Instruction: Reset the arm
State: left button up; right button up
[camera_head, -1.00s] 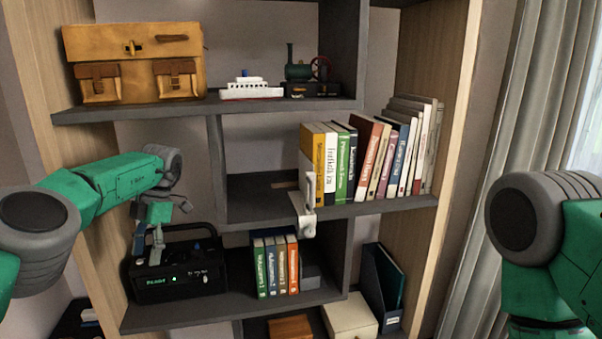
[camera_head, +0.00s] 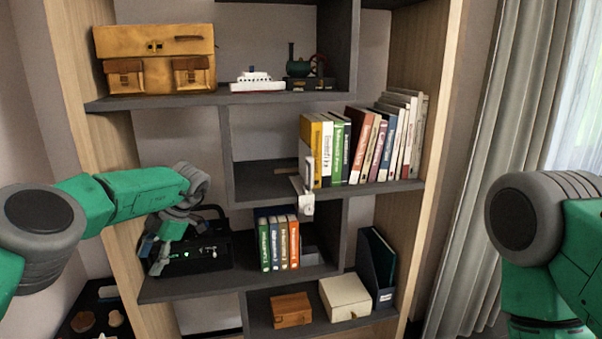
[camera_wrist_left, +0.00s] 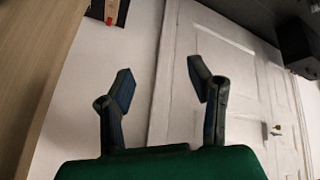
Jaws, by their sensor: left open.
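My left arm comes in from the left in the head view. Its gripper (camera_head: 152,250) hangs in front of the left part of a black box-like device with a handle (camera_head: 205,258) on a lower shelf. I cannot tell whether it touches the device. In the left wrist view the left gripper (camera_wrist_left: 158,90) has its two fingers spread, with nothing between them. A pale wall and a white panelled door (camera_wrist_left: 220,70) show behind them. My right arm shows at the right edge of the head view, but its gripper is out of view.
The shelf unit (camera_head: 275,188) holds several upright books (camera_head: 360,145), a tan bag (camera_head: 155,60), a white ship model (camera_head: 257,82) and a small engine model. A white bracket-like object (camera_head: 305,190) sits at a shelf edge. Boxes (camera_head: 345,297) stand lower down. A curtain (camera_head: 500,150) hangs at right.

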pick_arm(q)
jog(key=d+f+m+t+y, duration=0.5)
jog(key=f+m+t, duration=0.4)
jog(key=m, duration=0.2)
jog(key=s+d+f+m+t+h+b, duration=0.1)
jog(key=s+d+f+m+t+h, duration=0.15)
jog(key=s+f+m, duration=0.25)
jog(key=s+d+f+m+t+h, duration=0.1)
jog(key=s+d+f+m+h, duration=0.2)
jog(key=s+f+m+h, duration=0.15)
jog(key=s+f+m+g+h, duration=0.1)
jog(key=s+f+m+g, duration=0.15)
jog(key=s, duration=0.65)
jog(key=s+f+m+g+h, duration=0.2)
jog(key=s+f+m, duration=0.15)
jog(key=s, duration=0.55)
jog(key=s+a+m+g, duration=0.1)
jog(key=s+g, duration=0.1)
jog(key=s, duration=0.7)
jog(key=s+a+r+m+g+h, duration=0.1)
jog(key=s+a+g, duration=0.1)
jog(key=s, duration=0.7)
jog(key=shift+a+g, duration=0.3)
jog(key=shift+w, duration=0.2)
